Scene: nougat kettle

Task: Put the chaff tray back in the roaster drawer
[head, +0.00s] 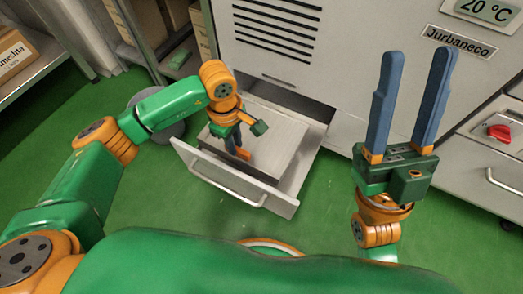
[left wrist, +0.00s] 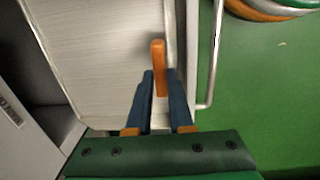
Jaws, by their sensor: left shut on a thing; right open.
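The roaster drawer (head: 222,178) is pulled out low at the front of the roaster, with a bar handle on its front. It also shows in the left wrist view by its handle bar (left wrist: 215,60). The chaff tray (head: 282,135) is a brushed metal box lying within the drawer's outline; I cannot tell whether it is fully seated. It fills the left of the left wrist view (left wrist: 100,60). My left gripper (head: 241,153), pointing down, is shut on the tray's orange grip (left wrist: 159,65) near the drawer front. My right gripper (head: 415,58) is open, empty and raised, right of the drawer.
The grey roaster body (head: 270,50) stands behind the drawer. A cabinet with a red knob (head: 499,133) is at the right. A shelf with a cardboard box (head: 14,55) is at the far left. The green floor (head: 190,215) in front of the drawer is clear.

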